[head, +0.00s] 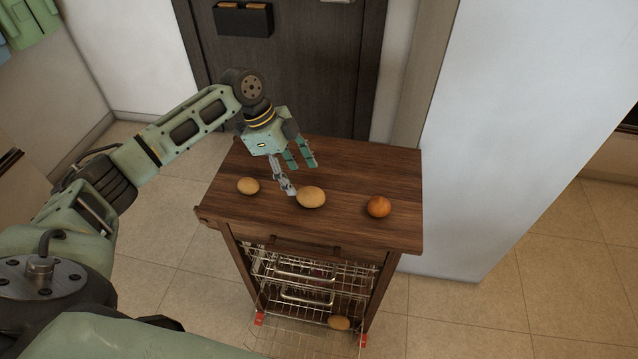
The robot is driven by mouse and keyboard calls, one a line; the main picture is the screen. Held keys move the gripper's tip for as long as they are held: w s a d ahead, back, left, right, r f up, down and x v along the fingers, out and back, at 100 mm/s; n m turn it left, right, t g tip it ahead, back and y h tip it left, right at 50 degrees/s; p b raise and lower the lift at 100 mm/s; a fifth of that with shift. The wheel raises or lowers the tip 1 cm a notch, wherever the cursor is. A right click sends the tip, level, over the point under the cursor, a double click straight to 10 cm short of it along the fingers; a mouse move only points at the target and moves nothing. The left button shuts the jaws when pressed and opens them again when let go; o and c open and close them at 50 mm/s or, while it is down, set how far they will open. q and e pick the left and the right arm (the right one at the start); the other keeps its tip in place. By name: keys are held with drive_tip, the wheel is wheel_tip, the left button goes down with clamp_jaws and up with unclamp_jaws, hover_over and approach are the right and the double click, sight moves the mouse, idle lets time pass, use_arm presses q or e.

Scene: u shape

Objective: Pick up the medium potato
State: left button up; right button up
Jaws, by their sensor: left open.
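Three roundish items lie on the wooden cart top (345,165). A small tan potato (248,186) is at the left, a larger tan potato (312,198) is in the middle, and an orange-brown round item (379,206) is at the right. Another tan potato (339,323) is low in the cart's wire baskets. I cannot tell for sure which is the medium one. My left gripper (301,177) is open and empty over the cart top, just behind the middle potato. One fingertip appears close to that potato's left side; contact is unclear. My right gripper is out of view.
The cart has a drawer front with a handle and wire baskets (310,275) below. A dark door (290,75) stands behind it and a white wall (510,110) at right. Tiled floor (470,310) is free at the front right.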

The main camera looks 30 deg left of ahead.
sight(307, 191)
use_arm(q)
drive_tip(key=shift+w+f, duration=0.2)
drive_tip(key=shift+w, duration=0.1)
drive_tip(key=shift+d+f, duration=0.25)
drive_tip(key=shift+f, duration=0.1)
drive_tip(key=shift+s+d+f+p, duration=0.15)
drive_tip(key=shift+d+f+p, duration=0.15)
drive_tip(key=shift+f+p, duration=0.25)
drive_tip(key=shift+s+d+f+p, duration=0.15)
drive_tip(key=shift+d+f+p, duration=0.15)
drive_tip(key=shift+f+p, duration=0.2)
drive_tip(key=x, duration=0.2)
drive_tip(key=p+x, duration=0.1)
drive_tip(key=x, duration=0.1)
drive_tip(key=shift+w+a, duration=0.15)
drive_tip(key=shift+w, duration=0.15)
drive_tip(key=shift+s, duration=0.1)
drive_tip(key=c, duration=1.3)
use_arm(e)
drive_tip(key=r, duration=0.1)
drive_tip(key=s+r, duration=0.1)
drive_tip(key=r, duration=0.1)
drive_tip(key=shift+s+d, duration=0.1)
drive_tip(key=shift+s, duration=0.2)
